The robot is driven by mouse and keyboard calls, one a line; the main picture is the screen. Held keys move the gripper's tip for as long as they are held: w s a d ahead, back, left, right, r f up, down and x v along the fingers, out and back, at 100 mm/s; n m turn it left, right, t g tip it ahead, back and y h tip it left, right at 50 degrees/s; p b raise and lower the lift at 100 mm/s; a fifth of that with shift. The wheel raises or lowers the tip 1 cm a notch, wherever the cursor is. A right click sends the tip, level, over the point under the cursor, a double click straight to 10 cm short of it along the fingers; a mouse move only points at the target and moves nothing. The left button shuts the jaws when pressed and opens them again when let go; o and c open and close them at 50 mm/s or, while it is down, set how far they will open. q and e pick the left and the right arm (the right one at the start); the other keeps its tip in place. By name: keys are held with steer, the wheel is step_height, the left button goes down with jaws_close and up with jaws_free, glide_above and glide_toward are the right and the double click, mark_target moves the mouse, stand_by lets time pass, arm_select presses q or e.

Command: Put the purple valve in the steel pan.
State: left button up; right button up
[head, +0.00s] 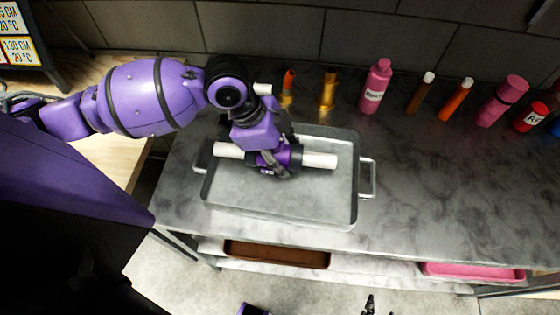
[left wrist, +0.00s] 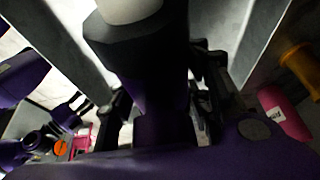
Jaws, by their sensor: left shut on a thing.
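The purple valve (head: 318,160) has a purple middle, black collars and white pipe ends. It lies crosswise over the steel pan (head: 282,208), a grey rectangular tray with side handles on the marbled counter. My left gripper (head: 278,166) is shut on the valve's middle from above. I cannot tell whether the valve touches the pan floor or hangs just above it. In the left wrist view the valve's dark collar and white end (left wrist: 130,10) show close up.
More bottles and tubes line the back right. The counter right of the pan is clear. Brown (head: 277,254) and pink (head: 472,272) trays sit on the lower shelf.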

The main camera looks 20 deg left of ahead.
arm_select(q)
steer(key=shift+w+a+f, duration=0.15)
steer(key=shift+a+f, duration=0.2)
steer(key=shift+f, duration=0.1)
steer(key=shift+w+a+f, duration=0.1)
steer(key=shift+f, duration=1.5)
steer(key=shift+f, duration=0.15)
steer(key=o, duration=1.4)
steer(key=shift+o, duration=0.2)
steer(key=v, duration=1.2)
steer(key=shift+p, duration=0.35)
